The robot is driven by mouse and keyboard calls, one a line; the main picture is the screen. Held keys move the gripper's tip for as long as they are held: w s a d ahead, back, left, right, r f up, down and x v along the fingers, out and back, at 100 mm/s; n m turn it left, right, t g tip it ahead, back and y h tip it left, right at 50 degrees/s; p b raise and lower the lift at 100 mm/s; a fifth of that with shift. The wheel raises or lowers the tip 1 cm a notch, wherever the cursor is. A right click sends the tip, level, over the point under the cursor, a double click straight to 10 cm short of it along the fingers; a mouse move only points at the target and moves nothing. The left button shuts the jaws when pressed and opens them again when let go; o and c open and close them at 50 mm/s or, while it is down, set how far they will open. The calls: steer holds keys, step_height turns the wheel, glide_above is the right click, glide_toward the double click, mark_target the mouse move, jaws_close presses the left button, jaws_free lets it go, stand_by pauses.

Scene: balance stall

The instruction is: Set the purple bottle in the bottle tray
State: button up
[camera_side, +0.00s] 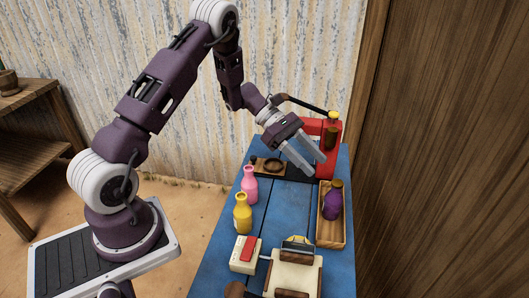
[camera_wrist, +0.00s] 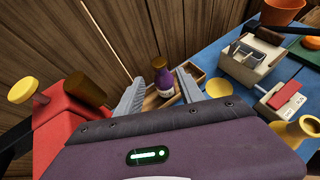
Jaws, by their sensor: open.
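The purple bottle (camera_side: 332,205) with a brown cap stands in the wooden bottle tray (camera_side: 321,235) at the right side of the blue table. In the wrist view the bottle (camera_wrist: 163,80) looks upright inside the tray (camera_wrist: 198,74), seen between the fingers. My gripper (camera_side: 317,166) is open and empty, above and behind the tray in the side view, apart from the bottle. The wrist view shows both spread fingers (camera_wrist: 160,78). The bottle's base is partly hidden by the tray wall.
A red press-like stand (camera_side: 326,165) with a yellow knob is close to my gripper. Pink (camera_side: 250,186) and yellow (camera_side: 242,215) bottles stand on the table's left. A cream balance-like device (camera_side: 292,272) and a red-topped box (camera_side: 245,256) are at the front. The table's middle is clear.

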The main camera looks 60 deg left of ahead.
steer(key=s+d+r+m+g+y, duration=0.2)
steer(key=s+d+r+m, duration=0.2)
steer(key=s+r+m, duration=0.3)
steer(key=s+d+r+m+g+y, duration=0.2)
steer(key=s+d+r+m, duration=0.25)
steer(key=s+r, duration=0.35)
steer(key=s+a+r+m+t+y, duration=0.1)
steer(key=s+a+m+t+y, duration=0.1)
steer(key=s+m, duration=0.3)
steer(key=s+a+r+m+t+y, duration=0.2)
steer(key=s+m+y, duration=0.3)
steer(key=s, duration=0.4)
steer(key=shift+a+t+y, duration=0.3)
steer(key=shift+a+t, duration=0.3)
steer(key=shift+t, duration=0.3)
